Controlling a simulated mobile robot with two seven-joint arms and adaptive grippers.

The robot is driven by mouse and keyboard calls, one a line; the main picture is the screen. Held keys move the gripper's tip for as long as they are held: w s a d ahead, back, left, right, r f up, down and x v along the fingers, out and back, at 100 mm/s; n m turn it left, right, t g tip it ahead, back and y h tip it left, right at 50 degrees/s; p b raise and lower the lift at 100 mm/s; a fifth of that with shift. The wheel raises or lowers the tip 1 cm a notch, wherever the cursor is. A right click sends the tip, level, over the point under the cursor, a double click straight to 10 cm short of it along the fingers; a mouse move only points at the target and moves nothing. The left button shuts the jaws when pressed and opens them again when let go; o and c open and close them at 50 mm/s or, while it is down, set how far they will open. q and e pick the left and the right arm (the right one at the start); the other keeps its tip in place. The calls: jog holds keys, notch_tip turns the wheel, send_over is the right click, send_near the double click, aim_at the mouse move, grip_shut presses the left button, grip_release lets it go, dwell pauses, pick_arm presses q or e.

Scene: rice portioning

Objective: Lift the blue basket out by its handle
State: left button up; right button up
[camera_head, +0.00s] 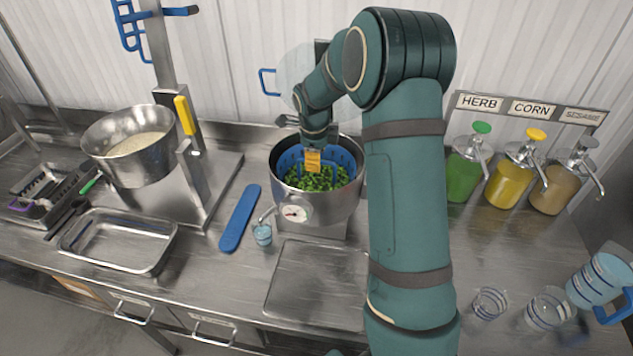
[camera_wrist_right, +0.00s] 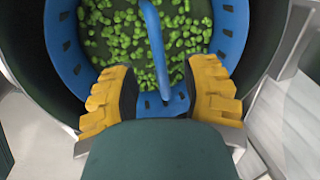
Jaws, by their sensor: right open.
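The blue basket (camera_head: 290,161) sits inside the round metal pot (camera_head: 320,205) in the head view, with green pieces (camera_head: 318,180) in it. In the right wrist view the basket (camera_wrist_right: 62,45) fills the upper part, and its blue handle (camera_wrist_right: 155,45) runs down between my fingers. My right gripper (camera_head: 312,160) is over the pot. Its yellow fingers (camera_wrist_right: 160,98) are open, one on each side of the handle's lower end, and I cannot tell whether they touch it. My left gripper is not in view.
A steel bowl (camera_head: 128,150) on a stand is at the left, above an empty metal tray (camera_head: 118,243). A small blue cup (camera_head: 262,233) and a blue flat tool (camera_head: 240,218) lie left of the pot. Pump bottles (camera_head: 512,178) stand at the right. A flat tray (camera_head: 318,285) is in front.

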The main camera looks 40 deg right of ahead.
jog(key=shift+w+d+f, duration=0.1)
jog(key=shift+d+f, duration=0.05)
jog(key=shift+f, duration=0.4)
jog(key=shift+w+d+f, duration=0.1)
jog(key=shift+f, duration=0.5)
jog(key=shift+f, duration=0.25)
grip_shut()
jog(key=shift+r, duration=0.1)
